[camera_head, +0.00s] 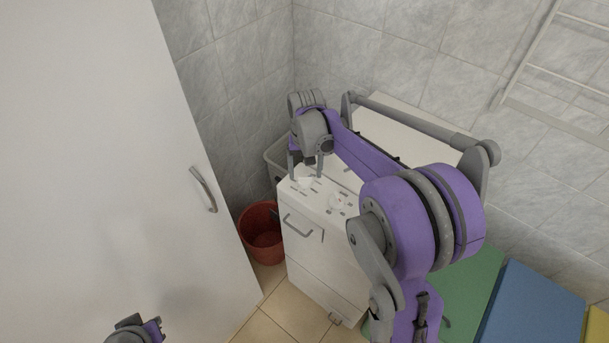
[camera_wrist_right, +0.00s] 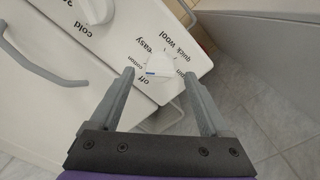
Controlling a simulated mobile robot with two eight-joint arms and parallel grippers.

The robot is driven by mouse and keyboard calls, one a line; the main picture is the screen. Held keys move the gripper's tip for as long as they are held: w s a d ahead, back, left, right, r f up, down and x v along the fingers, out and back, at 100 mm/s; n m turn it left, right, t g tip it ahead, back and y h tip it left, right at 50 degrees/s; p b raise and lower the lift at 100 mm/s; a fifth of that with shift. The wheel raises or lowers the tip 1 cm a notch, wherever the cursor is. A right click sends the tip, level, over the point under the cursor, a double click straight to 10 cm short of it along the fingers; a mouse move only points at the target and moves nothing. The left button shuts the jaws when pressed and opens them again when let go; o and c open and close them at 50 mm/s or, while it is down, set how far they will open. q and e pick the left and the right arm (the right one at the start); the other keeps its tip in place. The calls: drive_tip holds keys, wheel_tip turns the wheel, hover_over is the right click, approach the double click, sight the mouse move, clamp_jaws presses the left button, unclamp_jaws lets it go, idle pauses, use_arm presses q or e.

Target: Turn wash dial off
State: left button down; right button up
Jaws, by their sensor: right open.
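The white washing machine (camera_head: 312,258) stands in the corner, its control panel facing up. The wash dial (camera_wrist_right: 160,66) is a white knob with a small blue mark on its left side. Printed words around it include "off", "cotton", "easy" and "quick wool". My right gripper (camera_head: 305,171) points down over the panel's left end. In the right wrist view my right gripper (camera_wrist_right: 158,76) is open, with one fingertip on each side of the dial; I cannot tell whether they touch it. My left gripper (camera_head: 135,331) is partly cut off at the bottom edge.
A second dial (camera_wrist_right: 96,9) with "cold" beside it sits farther left on the panel. A red bucket (camera_head: 262,232) stands left of the machine. A large white cabinet door (camera_head: 110,150) fills the left side. Green (camera_head: 470,285) and blue (camera_head: 530,310) panels lie at right.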

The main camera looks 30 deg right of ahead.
sight(305, 179)
drive_tip(key=shift+f, duration=1.25)
clamp_jaws()
